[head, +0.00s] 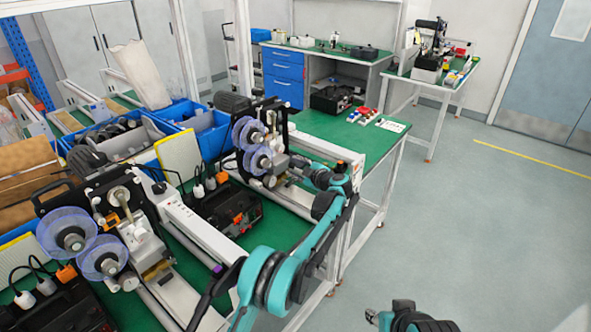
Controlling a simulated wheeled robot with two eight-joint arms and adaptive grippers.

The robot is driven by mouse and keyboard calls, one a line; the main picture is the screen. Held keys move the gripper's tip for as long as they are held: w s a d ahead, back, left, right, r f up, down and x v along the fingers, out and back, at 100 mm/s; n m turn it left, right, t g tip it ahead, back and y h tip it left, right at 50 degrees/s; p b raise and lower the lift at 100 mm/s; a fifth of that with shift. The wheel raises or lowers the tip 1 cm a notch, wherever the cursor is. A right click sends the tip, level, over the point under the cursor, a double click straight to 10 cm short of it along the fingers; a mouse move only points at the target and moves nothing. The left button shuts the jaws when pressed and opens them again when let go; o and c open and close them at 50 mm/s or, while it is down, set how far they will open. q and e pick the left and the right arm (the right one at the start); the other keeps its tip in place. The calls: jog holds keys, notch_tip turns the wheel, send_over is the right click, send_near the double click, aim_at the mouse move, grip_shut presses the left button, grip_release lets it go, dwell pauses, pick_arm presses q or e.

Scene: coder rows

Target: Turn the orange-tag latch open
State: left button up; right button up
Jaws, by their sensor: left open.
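My left arm reaches up from the bottom middle to the far coder machine (266,140), which has two purple-rimmed clear reels. My left gripper (297,165) is at this machine's right side, close to its metal parts. It is open, and its fingertips are small and partly lost against the machine. I cannot make out a latch with an orange tag for certain. A small orange patch (238,218) shows on the black case beside the machine.
A nearer coder machine (120,225) with two clear reels stands at the left. Blue bins (203,125) stand behind. The green bench (325,130) holds small coloured parts at its far end. The floor (470,230) to the right is clear.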

pick_arm(q)
grip_shut()
jog(key=shift+n, duration=0.3)
jog(key=n, duration=0.1)
jog(key=n+t, duration=0.2)
jog(key=shift+s+f+n+b, duration=0.1)
jog(key=shift+f+n+b, duration=0.2)
jog(key=shift+n, duration=0.1)
jog(key=n+t+y+b, duration=0.1)
jog(key=n+t, duration=0.1)
jog(key=n, duration=0.2)
jog(key=shift+f+n, duration=0.1)
jog(key=shift+n, duration=0.2)
dwell(0.3)
